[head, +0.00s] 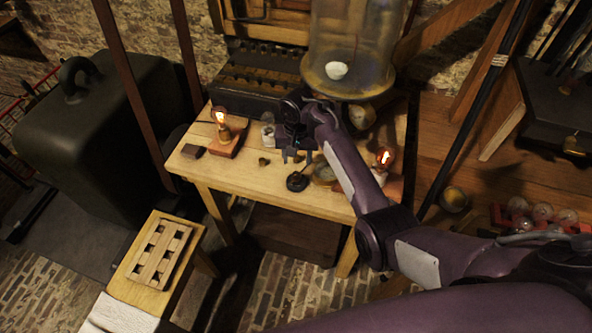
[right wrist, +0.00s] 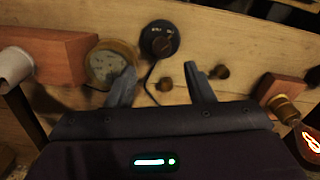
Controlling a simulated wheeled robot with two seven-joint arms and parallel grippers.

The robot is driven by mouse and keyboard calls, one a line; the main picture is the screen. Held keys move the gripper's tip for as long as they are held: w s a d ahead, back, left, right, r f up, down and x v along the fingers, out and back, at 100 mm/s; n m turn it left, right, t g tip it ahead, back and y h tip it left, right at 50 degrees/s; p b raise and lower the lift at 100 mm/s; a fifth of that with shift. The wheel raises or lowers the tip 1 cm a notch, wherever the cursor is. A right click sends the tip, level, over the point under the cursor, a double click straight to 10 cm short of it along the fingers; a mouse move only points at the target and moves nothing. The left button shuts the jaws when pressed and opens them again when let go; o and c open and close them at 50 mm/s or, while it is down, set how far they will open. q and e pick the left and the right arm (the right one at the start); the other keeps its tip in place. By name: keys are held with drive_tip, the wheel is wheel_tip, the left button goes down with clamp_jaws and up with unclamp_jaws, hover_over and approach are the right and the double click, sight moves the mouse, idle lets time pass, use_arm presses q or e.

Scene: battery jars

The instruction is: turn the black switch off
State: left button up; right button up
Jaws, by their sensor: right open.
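The black switch (head: 297,181) is a small round black disc with a dark lever, near the front edge of the wooden table. It also shows in the right wrist view (right wrist: 160,40), with faint pale lettering too small to read and a dark wire running from it. My right gripper (head: 292,157) is over the table just behind the switch in the head view. In the right wrist view its two fingers (right wrist: 160,70) are apart with nothing between them, and the switch lies beyond the tips, not touched. My left gripper is not in view.
A round brass gauge (right wrist: 110,62) lies beside the switch. Two lit bulbs, left (head: 221,115) and right (head: 384,156), stand on the wooden table (head: 230,178). A large glass jar (head: 350,50) stands behind. Small brown knobs (right wrist: 220,72) lie near my fingers.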

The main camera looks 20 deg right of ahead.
sight(296, 174)
drive_tip(key=shift+w+a+f, duration=0.1)
drive_tip(key=shift+f, duration=3.7)
drive_tip(key=shift+c, duration=0.3)
drive_tip(key=c, duration=0.9)
